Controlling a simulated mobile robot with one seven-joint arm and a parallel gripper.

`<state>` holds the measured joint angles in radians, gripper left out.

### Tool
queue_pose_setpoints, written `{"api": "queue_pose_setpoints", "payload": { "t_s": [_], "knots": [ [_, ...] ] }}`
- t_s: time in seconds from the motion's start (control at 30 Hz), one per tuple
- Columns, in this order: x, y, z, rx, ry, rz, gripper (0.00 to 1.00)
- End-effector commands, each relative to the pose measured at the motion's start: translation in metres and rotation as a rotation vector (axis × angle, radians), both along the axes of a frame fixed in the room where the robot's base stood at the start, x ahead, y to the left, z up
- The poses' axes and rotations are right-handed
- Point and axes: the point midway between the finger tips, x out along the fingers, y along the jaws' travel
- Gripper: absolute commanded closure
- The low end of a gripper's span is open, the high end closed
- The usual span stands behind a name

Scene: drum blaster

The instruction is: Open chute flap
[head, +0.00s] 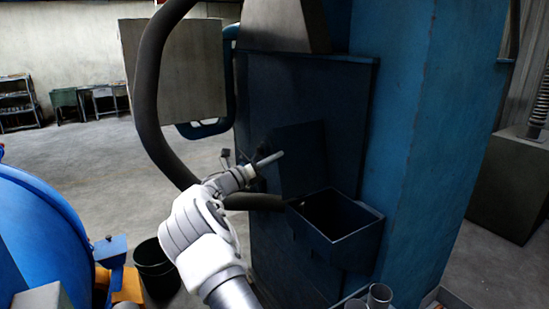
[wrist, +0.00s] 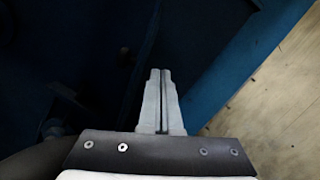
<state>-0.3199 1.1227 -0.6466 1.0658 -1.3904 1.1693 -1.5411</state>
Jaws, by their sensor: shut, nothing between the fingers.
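A dark blue panel (head: 303,165), which looks like the chute flap, stands raised at a slant behind the open-topped chute box (head: 352,241) on the front of the blue machine. The box's inside is dark. My gripper (head: 279,156) is in front of the panel's left part in the head view, above and left of the box. I cannot tell whether it touches the panel. In the wrist view the fingers (wrist: 160,72) are together with nothing between them. A dark surface lies ahead of them there, too dim to make out the flap's edge.
A thick dark hose (head: 149,85) loops left of the machine, near my arm. A blue drum (head: 38,235) and a dark bucket (head: 155,268) stand at lower left. Metal cups (head: 379,294) sit below the box. Open floor lies at the back left.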

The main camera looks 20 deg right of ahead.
Motion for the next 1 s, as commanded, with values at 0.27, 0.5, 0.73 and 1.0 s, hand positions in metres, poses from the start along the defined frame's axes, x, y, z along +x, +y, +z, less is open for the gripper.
{"api": "queue_pose_setpoints", "payload": {
  "t_s": [0.27, 0.5, 0.73, 1.0],
  "knots": [
    [0.0, 0.0, 0.0, 0.0, 0.0, 0.0, 1.0],
    [-0.003, 0.012, -0.004, 0.0, 0.0, 0.002, 1.0],
    [-0.015, 0.059, -0.016, 0.002, -0.001, 0.004, 1.0],
    [-0.033, 0.121, -0.029, 0.001, 0.0, 0.004, 1.0]
  ]
}}
